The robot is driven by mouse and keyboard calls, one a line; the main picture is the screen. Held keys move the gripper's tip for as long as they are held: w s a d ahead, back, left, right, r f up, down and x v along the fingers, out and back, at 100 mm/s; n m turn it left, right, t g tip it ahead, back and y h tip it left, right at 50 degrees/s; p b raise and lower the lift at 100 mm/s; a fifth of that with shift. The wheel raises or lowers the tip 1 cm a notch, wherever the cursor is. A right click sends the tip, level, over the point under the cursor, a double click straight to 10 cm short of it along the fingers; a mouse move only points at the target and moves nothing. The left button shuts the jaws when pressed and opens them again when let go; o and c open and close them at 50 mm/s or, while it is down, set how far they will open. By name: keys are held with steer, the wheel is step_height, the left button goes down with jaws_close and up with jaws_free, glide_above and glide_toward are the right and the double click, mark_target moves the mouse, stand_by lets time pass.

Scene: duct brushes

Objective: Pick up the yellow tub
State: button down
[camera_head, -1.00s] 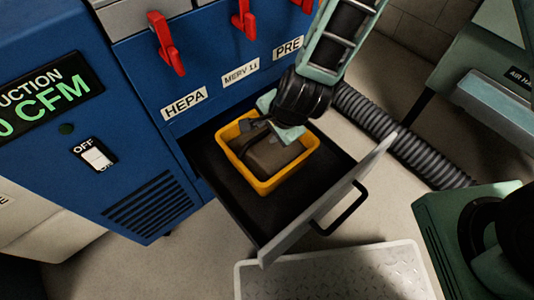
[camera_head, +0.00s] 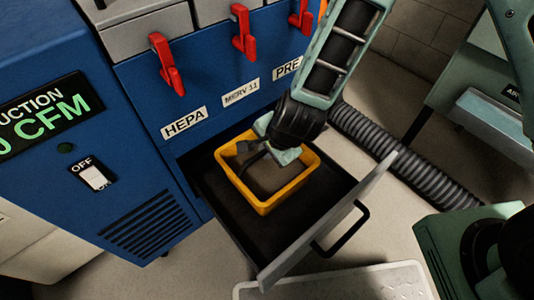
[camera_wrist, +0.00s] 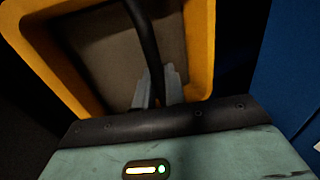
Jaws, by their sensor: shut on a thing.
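The yellow tub (camera_head: 264,205) is in the pulled-out dark drawer (camera_head: 255,243) of the blue machine. It also shows in the wrist view (camera_wrist: 203,50). It holds a grey-brown content and has a dark arched handle (camera_wrist: 145,40). My gripper (camera_head: 268,148) is over the tub. In the wrist view, its two pale fingers (camera_wrist: 157,88) are shut on the handle, one on each side. I cannot tell whether the tub's base touches the drawer floor; its walls hide the base.
The drawer's grey front panel (camera_head: 335,222) with a black pull stands in front of the tub. The blue machine (camera_head: 150,150) rises behind and left. A ribbed grey hose (camera_head: 400,165) runs at the right. A metal tread plate (camera_head: 350,283) lies in front.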

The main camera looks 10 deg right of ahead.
steer(key=shift+r+p, duration=0.3)
steer(key=shift+r, duration=0.25)
steer(key=s+d, duration=0.2)
steer(key=s, duration=0.2)
step_height(320, 180, up, 24)
steer(key=p, duration=1.6)
steer(key=shift+w+f+p, duration=0.25)
steer(key=shift+w+p, duration=0.1)
steer(key=shift+d, duration=0.1)
